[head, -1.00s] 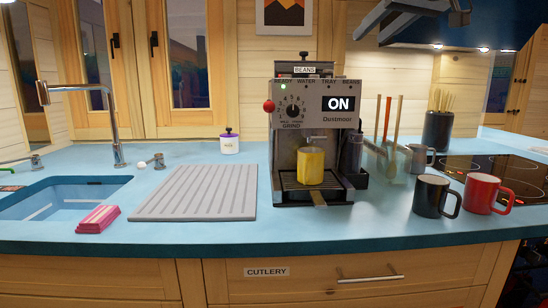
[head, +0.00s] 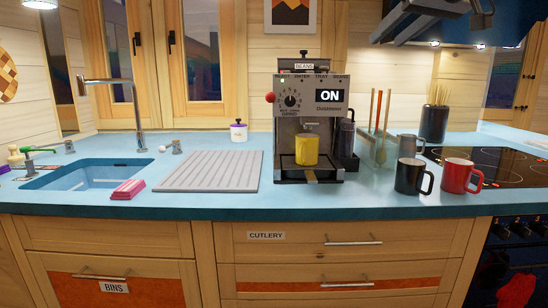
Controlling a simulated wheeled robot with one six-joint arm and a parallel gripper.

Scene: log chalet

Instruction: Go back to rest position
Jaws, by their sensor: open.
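My gripper (head: 388,40) shows at the top right of the head view, in front of the dark range hood. Its two grey fingers point down and to the left, apart, with nothing between them. It is up in the air, well clear of the counter. The coffee machine (head: 310,112) stands on the blue counter with its display reading ON. A yellow mug (head: 306,147) stands upright on its drip tray under the spout.
A black mug (head: 408,178) and a red mug (head: 456,177) stand right of the machine, near the hob (head: 500,165). A grey mug (head: 407,147) is behind them. The drainboard (head: 208,172), pink sponge (head: 128,189) and sink (head: 85,176) are to the left. Drawers below are closed.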

